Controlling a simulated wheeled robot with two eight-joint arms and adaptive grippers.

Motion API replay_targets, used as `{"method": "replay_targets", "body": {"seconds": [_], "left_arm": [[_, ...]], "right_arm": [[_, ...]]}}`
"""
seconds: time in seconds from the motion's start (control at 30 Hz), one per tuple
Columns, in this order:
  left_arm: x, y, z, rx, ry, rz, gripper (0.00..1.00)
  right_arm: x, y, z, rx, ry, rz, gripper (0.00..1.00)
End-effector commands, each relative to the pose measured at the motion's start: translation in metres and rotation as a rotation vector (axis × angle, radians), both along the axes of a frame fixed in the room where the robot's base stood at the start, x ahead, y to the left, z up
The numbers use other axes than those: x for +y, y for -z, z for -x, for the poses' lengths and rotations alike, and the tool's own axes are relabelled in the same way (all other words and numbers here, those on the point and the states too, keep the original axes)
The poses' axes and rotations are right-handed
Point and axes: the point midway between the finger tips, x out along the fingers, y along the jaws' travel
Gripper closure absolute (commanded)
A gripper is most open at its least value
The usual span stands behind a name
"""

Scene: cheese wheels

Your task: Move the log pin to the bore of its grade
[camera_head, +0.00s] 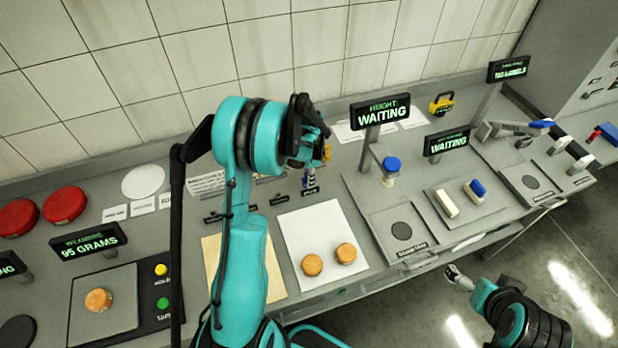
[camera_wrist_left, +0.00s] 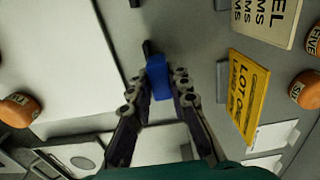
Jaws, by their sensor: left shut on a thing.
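My left gripper (camera_head: 314,176) is shut on a small blue piece with a dark tip, which I take to be the log pin (camera_wrist_left: 157,76). In the left wrist view, the fingertips (camera_wrist_left: 158,88) close on both sides of it, at the edge of a white sheet. In the head view the pin is mostly hidden by the gripper. Small dark labels (camera_head: 278,201) stand in a row on the counter below the gripper; their text is too small to read, and I cannot make out the bores. My right gripper (camera_head: 459,279) hangs in front of the counter's edge, small, its fingers unclear.
Two orange cheese wheels (camera_head: 312,265) lie on a white sheet (camera_head: 300,225). Another wheel (camera_head: 98,299) is on the scale, which reads 95 GRAMS (camera_head: 88,241). A yellow LOT card (camera_wrist_left: 243,95) stands right of the gripper. Raised WAITING displays (camera_head: 380,111) are to the right.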

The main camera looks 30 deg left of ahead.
Motion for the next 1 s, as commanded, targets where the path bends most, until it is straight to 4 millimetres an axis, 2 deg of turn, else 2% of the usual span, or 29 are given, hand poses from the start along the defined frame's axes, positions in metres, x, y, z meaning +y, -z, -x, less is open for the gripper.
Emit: {"method": "replay_targets", "body": {"seconds": [0.03,0.07,0.13,0.43,0.57,1.0], "left_arm": [[0.0,0.002,0.0,0.0,0.0,0.0,1.0],[0.0,0.002,0.0,0.0,0.0,0.0,0.77],[0.0,0.001,0.0,0.0,0.0,0.0,0.58],[0.0,0.0,0.0,0.0,0.0,0.0,0.58],[0.0,-0.009,0.0,0.0,0.0,0.0,0.58],[0.0,-0.097,0.0,0.0,0.0,0.0,0.58]], "right_arm": [[0.0,0.002,0.0,0.0,0.0,0.0,0.0],[0.0,0.002,0.0,0.0,0.0,0.0,0.0],[0.0,0.001,0.0,0.0,0.0,0.0,0.0],[0.0,0.001,0.0,0.0,0.0,0.0,0.0],[0.0,0.001,0.0,0.0,0.0,0.0,0.0],[0.0,0.001,0.0,0.0,0.0,0.0,0.0]]}}
